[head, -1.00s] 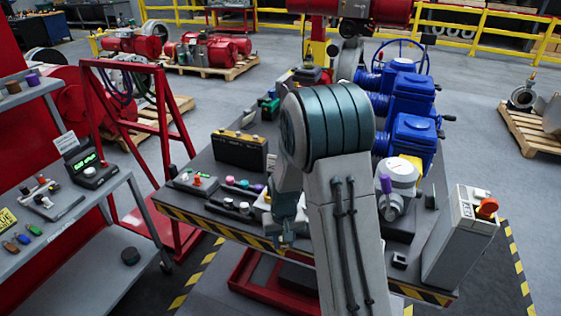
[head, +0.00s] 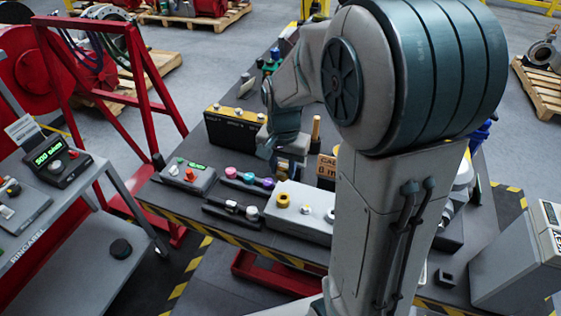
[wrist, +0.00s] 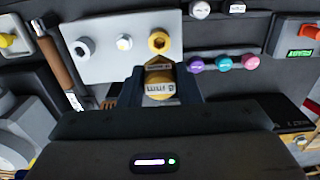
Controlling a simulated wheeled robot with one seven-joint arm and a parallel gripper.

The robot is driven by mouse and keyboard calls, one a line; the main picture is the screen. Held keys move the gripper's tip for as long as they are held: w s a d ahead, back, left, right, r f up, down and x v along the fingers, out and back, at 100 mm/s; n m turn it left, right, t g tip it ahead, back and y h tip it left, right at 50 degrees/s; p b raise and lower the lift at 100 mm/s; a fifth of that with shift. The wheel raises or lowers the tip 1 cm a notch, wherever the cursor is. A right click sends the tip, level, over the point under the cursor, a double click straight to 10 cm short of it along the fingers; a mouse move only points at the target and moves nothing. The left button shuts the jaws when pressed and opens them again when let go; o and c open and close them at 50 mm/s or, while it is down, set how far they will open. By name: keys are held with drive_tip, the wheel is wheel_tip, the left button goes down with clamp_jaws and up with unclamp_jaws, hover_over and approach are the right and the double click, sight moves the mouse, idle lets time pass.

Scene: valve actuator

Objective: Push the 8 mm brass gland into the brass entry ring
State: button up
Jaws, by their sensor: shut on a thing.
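The brass gland (wrist: 158,76), with a white label reading 8 mm, sits between the fingers of my gripper (wrist: 160,86), which is shut on it. The brass entry ring (wrist: 158,41) is on the face of a light grey box (wrist: 105,65). In the wrist view the gland lies just below the ring, with its pointed-looking end toward it. The two look apart, but I cannot tell the gap in depth. In the head view the brass ring (head: 283,200) is in front of my gripper (head: 290,162). The gland cannot be made out there.
A grey entry (wrist: 81,47) and a small white one (wrist: 124,42) are beside the brass ring. Pink, teal and purple caps (head: 249,178) stand on a rack beside the box. A control box with a red knob (head: 190,174) and a black box (head: 234,129) stand left of my gripper.

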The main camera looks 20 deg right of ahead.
sight(283, 181)
drive_tip(key=shift+f, duration=0.1)
drive_tip(key=shift+f+b, duration=2.35)
drive_tip(key=shift+f, duration=0.5)
drive_tip(key=shift+f+b, duration=1.25)
drive_tip(key=shift+f, duration=0.3)
drive_tip(key=o, duration=1.1)
wheel_tip(283, 181, up, 14)
drive_tip(key=shift+f, duration=0.1)
drive_tip(key=shift+s, duration=0.15)
